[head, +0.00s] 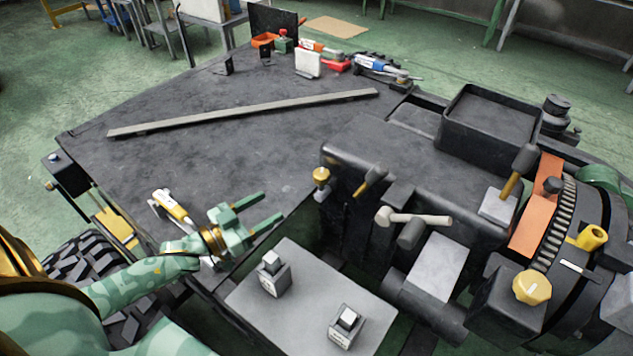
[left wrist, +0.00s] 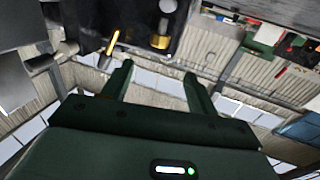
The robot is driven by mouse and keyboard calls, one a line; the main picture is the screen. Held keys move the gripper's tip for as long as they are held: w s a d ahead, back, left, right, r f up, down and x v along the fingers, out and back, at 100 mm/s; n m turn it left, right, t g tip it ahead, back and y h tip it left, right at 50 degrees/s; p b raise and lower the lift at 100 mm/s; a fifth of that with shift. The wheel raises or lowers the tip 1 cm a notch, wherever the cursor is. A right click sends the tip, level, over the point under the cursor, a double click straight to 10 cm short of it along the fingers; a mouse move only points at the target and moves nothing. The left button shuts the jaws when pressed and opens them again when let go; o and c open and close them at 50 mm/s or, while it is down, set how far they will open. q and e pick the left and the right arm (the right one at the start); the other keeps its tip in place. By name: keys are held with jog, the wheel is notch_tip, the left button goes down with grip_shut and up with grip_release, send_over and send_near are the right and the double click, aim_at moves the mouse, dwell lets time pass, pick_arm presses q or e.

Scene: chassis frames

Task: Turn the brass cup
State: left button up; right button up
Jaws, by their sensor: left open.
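The brass cup (head: 321,174) is a small round gold piece on the near left corner of the dark machine block. It also shows in the left wrist view, where a brass piece (left wrist: 160,41) sits beyond the fingertips, near the top middle. My left gripper (head: 272,209) is open and empty, its two green fingers pointing right toward the cup. A gap separates the fingertips from the cup. In the left wrist view the spread fingers (left wrist: 158,70) have nothing between them. My right gripper is not in view.
A brass-coloured lever (head: 370,181) and a pale-handled lever (head: 415,217) stick out right of the cup. A grey plate with two switch boxes (head: 273,274) lies below. A long bar (head: 240,114) lies on the dark bench; a yellow-and-white tool (head: 172,206) lies beside my left arm.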

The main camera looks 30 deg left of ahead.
aim_at(315, 180)
pick_arm(q)
jog(key=b+x, duration=0.3)
jog(key=x, duration=1.1)
jog(key=shift+d, duration=0.1)
jog(key=c, duration=1)
